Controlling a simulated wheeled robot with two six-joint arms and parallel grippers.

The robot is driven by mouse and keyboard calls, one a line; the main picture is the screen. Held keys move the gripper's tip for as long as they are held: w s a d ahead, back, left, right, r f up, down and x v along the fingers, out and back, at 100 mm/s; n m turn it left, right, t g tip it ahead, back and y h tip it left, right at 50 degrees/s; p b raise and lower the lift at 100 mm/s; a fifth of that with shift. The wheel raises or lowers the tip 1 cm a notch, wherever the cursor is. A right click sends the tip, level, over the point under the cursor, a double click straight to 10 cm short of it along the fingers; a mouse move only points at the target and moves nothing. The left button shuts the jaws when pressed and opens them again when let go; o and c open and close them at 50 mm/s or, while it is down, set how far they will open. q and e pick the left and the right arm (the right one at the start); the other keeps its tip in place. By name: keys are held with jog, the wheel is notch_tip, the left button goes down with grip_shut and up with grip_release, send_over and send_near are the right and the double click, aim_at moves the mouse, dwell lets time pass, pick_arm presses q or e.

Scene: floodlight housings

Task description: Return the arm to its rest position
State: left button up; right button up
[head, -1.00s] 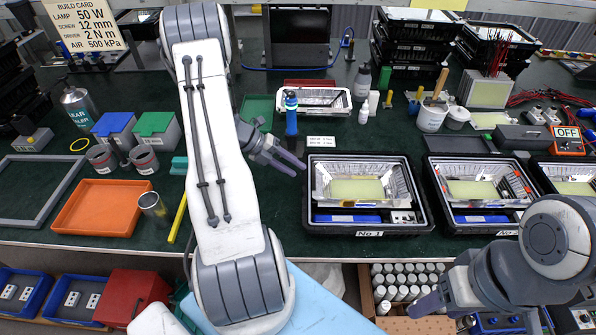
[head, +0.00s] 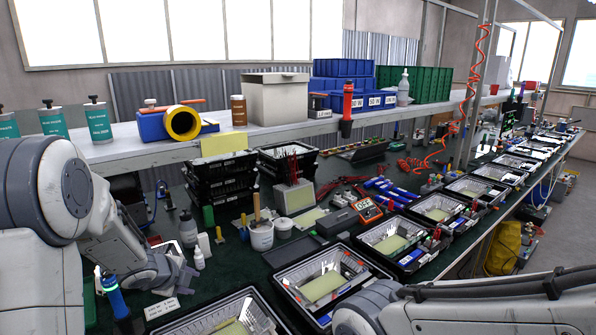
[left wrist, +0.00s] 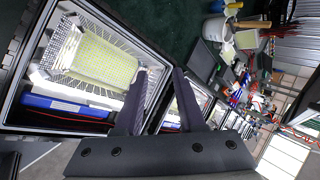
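My left arm comes in from the left in the head view. Its gripper (head: 182,276) hangs over the bench beside the nearest floodlight housings. In the left wrist view the two dark fingers (left wrist: 160,74) stand apart with nothing between them. A floodlight housing with a pale yellow LED panel (left wrist: 100,55) in a black tray lies beyond them, to the left. A link of my right arm (head: 400,312) crosses the lower right of the head view; its gripper is not seen. The task names no other object.
A row of black trays with housings (head: 322,285) runs along the bench to the far right. A shelf (head: 200,143) with bins and bottles spans above the bench.

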pick_arm(q)
jog(key=s+d+r+n+y, duration=0.1)
jog(key=s+d+r+n, duration=0.35)
jog(key=d, duration=0.45)
jog(key=s+d+n+g, duration=0.4)
jog(key=s+d, duration=0.2)
jog(key=s, duration=0.8)
jog(key=s+d+r+n+g+h, duration=0.1)
jog(key=s+d+n+g, duration=0.3)
jog(key=s, duration=1.1)
jog(key=d, duration=0.3)
jog(key=shift+d, duration=0.3)
